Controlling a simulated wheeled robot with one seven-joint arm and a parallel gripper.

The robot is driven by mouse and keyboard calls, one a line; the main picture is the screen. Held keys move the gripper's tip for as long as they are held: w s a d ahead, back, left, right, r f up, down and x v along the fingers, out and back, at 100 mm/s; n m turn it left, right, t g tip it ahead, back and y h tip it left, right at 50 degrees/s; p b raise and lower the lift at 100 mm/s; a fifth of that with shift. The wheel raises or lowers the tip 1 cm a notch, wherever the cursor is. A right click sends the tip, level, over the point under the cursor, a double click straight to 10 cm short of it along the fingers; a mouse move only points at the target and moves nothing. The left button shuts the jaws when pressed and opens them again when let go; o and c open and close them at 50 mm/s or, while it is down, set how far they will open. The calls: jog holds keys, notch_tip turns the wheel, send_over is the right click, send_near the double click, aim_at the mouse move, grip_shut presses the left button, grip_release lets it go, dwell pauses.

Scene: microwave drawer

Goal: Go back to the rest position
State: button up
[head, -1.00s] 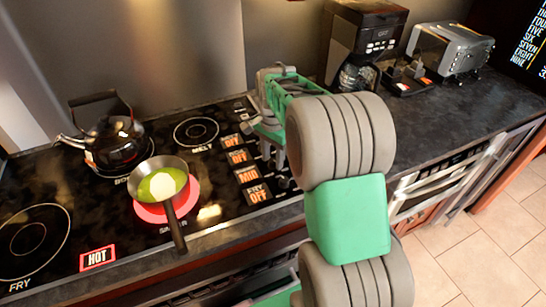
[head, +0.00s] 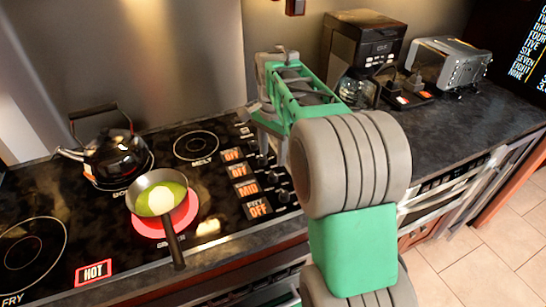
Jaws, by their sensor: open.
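My gripper (head: 262,108) is at the end of my green and grey arm, raised over the right end of the stove, beside the burner labels. It looks empty, with its fingers partly turned away and hidden by the wrist. My arm reaches up from the lower right of the picture and bends left at the large grey joint. A frying pan (head: 174,225) with yellow-green contents stands on a glowing red burner.
The black stove (head: 110,230) also holds a dark kettle (head: 115,158) at the back left. A coffee maker (head: 355,45) and a toaster (head: 449,62) stand on the dark counter (head: 440,120) to the right. Tiled floor (head: 510,230) is open at the lower right.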

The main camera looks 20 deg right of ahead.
jog(key=s+a+n+t, duration=0.1)
jog(key=s+a+n, duration=0.2)
jog(key=s+n, duration=0.1)
jog(key=s+a+f+n+t, duration=0.1)
jog(key=s+a+n, duration=0.3)
jog(key=s, duration=0.3)
jog(key=s+a+f+n+t, duration=0.1)
jog(key=s+a+n, duration=0.2)
jog(key=s+n, duration=0.2)
jog(key=shift+s+a+f+t, duration=0.2)
jog(key=shift+s+t, duration=0.1)
jog(key=shift+s, duration=0.35)
